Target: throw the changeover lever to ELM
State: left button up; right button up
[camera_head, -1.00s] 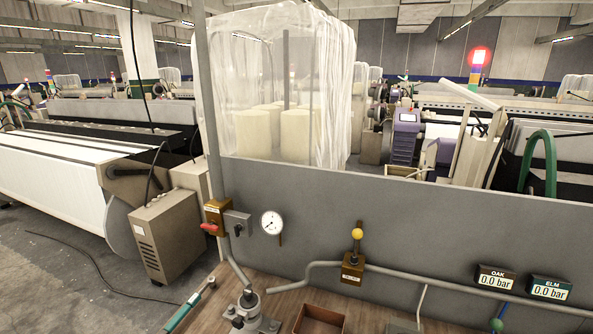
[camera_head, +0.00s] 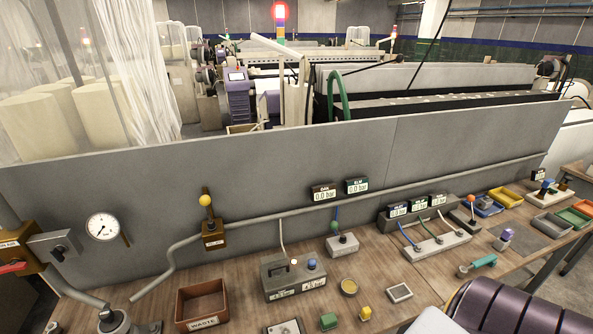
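A lever with a yellow ball knob (camera_head: 205,200) stands upright on a brass block (camera_head: 213,236) on the pipe along the grey panel. Its small label is too small to read. A grey box (camera_head: 296,278) on the bench has a small pale-tipped part and a blue knob on top, with white labels on its front that I cannot read. I cannot tell for sure which is the changeover lever. The OAK display (camera_head: 323,193) and the ELM display (camera_head: 357,186) both read 0.0 bar.
A round gauge (camera_head: 103,227) and a red-handled valve (camera_head: 12,267) are at left. The WASTE box (camera_head: 203,304) stands at the bench front. Several small blocks, a hose manifold (camera_head: 438,244) and coloured trays (camera_head: 511,197) stand to the right. The grey panel (camera_head: 290,165) closes off the back.

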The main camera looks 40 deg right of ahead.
aim_at(334, 224)
jog(key=z, duration=1.5)
